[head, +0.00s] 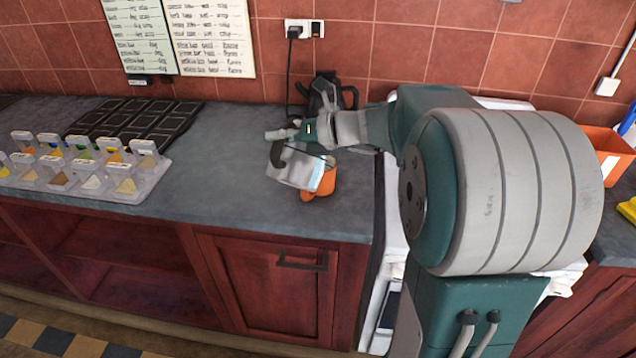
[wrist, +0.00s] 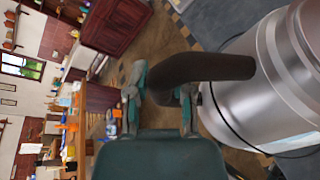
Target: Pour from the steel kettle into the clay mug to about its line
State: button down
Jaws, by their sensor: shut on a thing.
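The steel kettle (head: 296,168) is held tilted above the counter, its body toward the orange clay mug (head: 322,186). In the head view the kettle covers part of the mug, so the mug's inside, its line and any stream are hidden. My gripper (head: 284,132) is shut on the kettle's dark handle. In the wrist view my gripper (wrist: 160,95) closes around the dark curved handle (wrist: 215,67), and the steel kettle body (wrist: 265,85) fills the right side. The mug cannot be made out in the wrist view.
A grey counter (head: 225,150) carries a rack of sample containers (head: 90,175) at left and black trays (head: 135,120) behind it. A black appliance (head: 330,92) with a cord stands by the tiled wall. The counter left of the kettle is clear.

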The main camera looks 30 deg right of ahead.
jog(key=shift+w+d, duration=0.1)
jog(key=shift+d, duration=0.05)
jog(key=shift+w+d+m, duration=0.1)
jog(key=shift+d+m, duration=0.05)
jog(key=shift+m, duration=0.25)
jog(key=shift+w+d, duration=0.1)
jog(key=shift+d, duration=0.05)
dwell(3.0)
jog(key=shift+w+d+r+m+y, duration=0.2)
jog(key=shift+d+m+y, duration=0.1)
jog(key=shift+y, duration=0.1)
jog(key=shift+a, duration=0.1)
dwell(1.2)
jog(key=shift+s+a+f+n+h, duration=0.25)
jog(key=shift+s+a+n, duration=0.1)
jog(key=shift+a+n, duration=0.1)
jog(key=shift+s+a+f+n+h, duration=0.15)
jog(key=shift+s+a+n+h, duration=0.1)
jog(key=shift+s+a+n, duration=0.15)
jog(key=shift+a, duration=0.1)
